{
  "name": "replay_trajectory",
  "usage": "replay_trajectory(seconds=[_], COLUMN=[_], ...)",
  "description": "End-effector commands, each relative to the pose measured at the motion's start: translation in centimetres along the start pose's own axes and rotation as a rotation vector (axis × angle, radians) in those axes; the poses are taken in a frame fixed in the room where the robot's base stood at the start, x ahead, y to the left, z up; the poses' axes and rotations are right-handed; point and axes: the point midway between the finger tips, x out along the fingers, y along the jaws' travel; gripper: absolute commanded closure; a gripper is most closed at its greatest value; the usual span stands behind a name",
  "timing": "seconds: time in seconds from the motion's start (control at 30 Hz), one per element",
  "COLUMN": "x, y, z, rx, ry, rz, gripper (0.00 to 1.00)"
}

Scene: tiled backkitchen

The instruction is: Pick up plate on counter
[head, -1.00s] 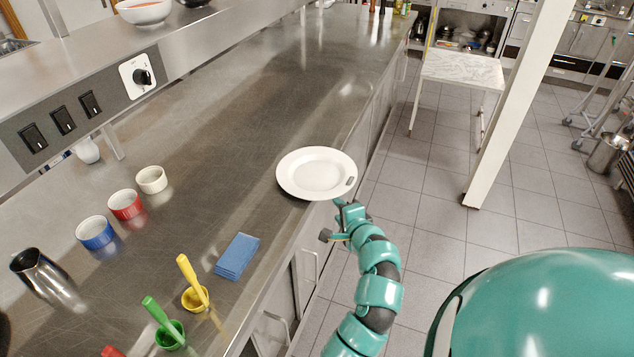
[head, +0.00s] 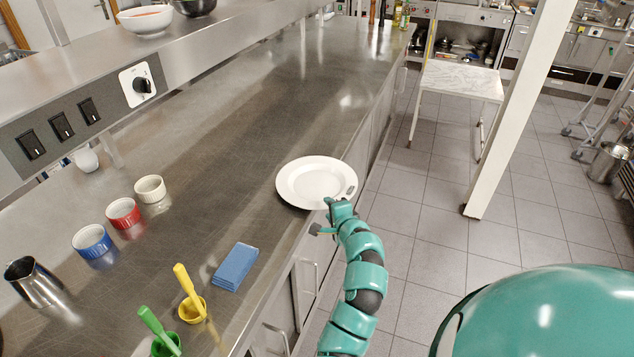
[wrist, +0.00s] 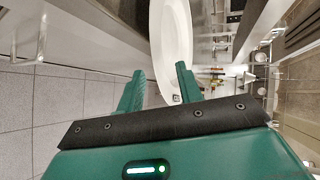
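A white round plate (head: 312,184) lies flat on the steel counter (head: 225,165), close to its right edge. It has a small grey mark on its near right rim. My gripper (head: 338,205) is at the plate's near right rim, by the counter edge. In the wrist view my gripper (wrist: 160,70) is open, with its two green fingers apart. The plate (wrist: 170,35) shows ahead of the fingers, and its near rim reaches into the gap between them. Whether either finger touches the plate I cannot tell.
Blue cloths (head: 235,267), a yellow scoop (head: 190,300) and a green scoop (head: 162,335) lie nearer on the counter. Several ramekins and a metal jug (head: 35,283) stand left. A raised shelf runs along the left. A white post (head: 515,110) stands on the floor right.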

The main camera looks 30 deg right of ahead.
Motion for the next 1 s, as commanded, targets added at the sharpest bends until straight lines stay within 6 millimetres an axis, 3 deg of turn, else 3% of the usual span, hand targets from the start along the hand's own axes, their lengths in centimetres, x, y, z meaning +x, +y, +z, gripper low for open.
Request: replay_trajectory(seconds=[0.33,0.67,0.83,1.0], x=[3.5,4.0,4.0,4.0], y=[0.0,0.1,0.1,0.1], z=[0.0,-0.1,-0.1,0.0], rx=[0.000,0.001,0.001,0.001], ry=[-0.003,-0.001,-0.001,-0.001], rz=[0.004,0.002,0.002,0.003], gripper=[0.64,0.64,0.98,1.00])
